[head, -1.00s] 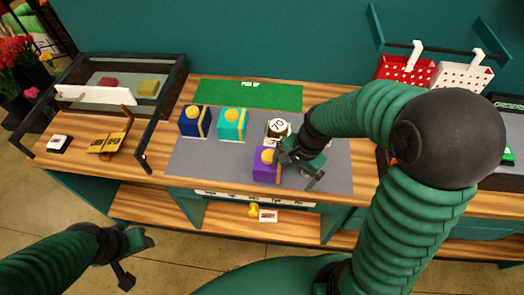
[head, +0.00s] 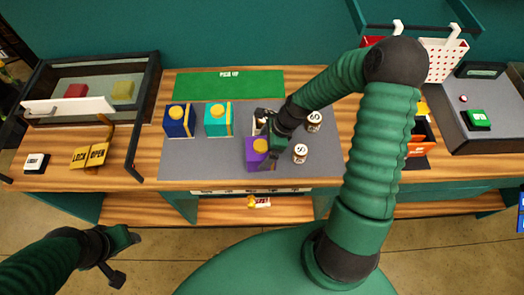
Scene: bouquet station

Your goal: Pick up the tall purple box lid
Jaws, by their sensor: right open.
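The tall purple box (head: 254,160) stands upright on the grey mat (head: 200,163), with a yellow knob (head: 261,145) on its lid. My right gripper (head: 267,150) is open, over the right and back side of the purple box, close to the knob. Whether its fingers touch the lid cannot be told, because the gripper hides part of the lid. My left gripper (head: 126,260) hangs at the lower left, away from the table, and its jaws are not clear.
A dark blue box (head: 178,123) and a teal box (head: 217,123) stand to the left. Numbered jars stand at the right, one marked 50 (head: 300,153). A green mat (head: 228,84) lies behind. A framed case (head: 90,90) stands at the left.

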